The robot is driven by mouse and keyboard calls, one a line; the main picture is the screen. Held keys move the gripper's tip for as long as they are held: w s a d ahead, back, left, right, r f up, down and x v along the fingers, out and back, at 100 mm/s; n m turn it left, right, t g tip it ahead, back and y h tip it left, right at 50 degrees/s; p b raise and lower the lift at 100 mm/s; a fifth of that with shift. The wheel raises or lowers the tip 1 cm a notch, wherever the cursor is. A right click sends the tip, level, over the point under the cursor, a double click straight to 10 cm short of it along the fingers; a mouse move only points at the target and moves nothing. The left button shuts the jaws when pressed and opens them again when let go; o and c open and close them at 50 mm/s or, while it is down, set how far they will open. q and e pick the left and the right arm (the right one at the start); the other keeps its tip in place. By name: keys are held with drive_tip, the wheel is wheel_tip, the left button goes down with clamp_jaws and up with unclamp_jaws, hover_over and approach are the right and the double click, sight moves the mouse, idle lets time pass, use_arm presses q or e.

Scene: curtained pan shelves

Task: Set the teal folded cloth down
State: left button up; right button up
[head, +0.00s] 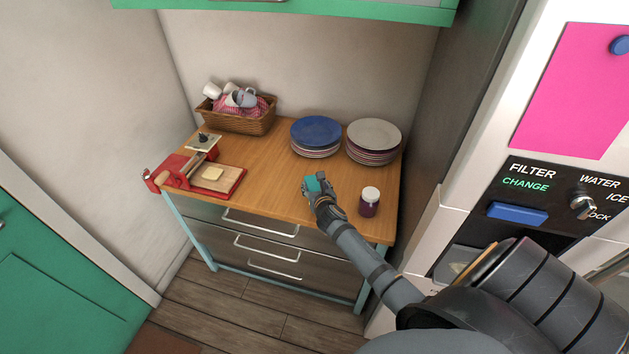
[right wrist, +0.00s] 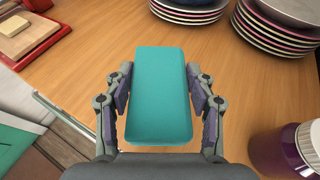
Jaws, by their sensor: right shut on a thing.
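The teal folded cloth (right wrist: 161,95) is a thick rectangular block in the right wrist view, between the two fingers of my right gripper (right wrist: 161,98). It also shows small in the head view (head: 313,184). My right gripper (head: 318,190) is shut on the cloth, over the front part of the wooden counter top (head: 275,188). I cannot tell whether the cloth touches the wood. My left gripper is not in view.
A jar (head: 369,202) stands close to the right of my right gripper. Blue-topped plates (head: 316,132) and pale-topped plates (head: 374,137) are stacked behind. A red tray with a cutting board (head: 219,178) lies left, a wicker basket of mugs (head: 238,122) back left. Bare wood surrounds the gripper.

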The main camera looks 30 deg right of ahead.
wheel_tip(320, 180, down, 2)
drive_tip(key=shift+w+b, duration=0.15)
drive_tip(key=shift+b, duration=0.2)
wheel_tip(320, 180, down, 3)
drive_tip(key=shift+f+b, duration=0.1)
drive_tip(key=shift+b, duration=1.05)
use_arm(q)
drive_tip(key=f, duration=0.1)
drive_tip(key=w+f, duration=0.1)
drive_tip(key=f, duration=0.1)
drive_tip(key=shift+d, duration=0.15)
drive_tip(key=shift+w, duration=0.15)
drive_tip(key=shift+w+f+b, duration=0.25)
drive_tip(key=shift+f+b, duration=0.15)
drive_tip(key=shift+b, duration=0.05)
use_arm(e)
drive_tip(key=shift+f, duration=0.75)
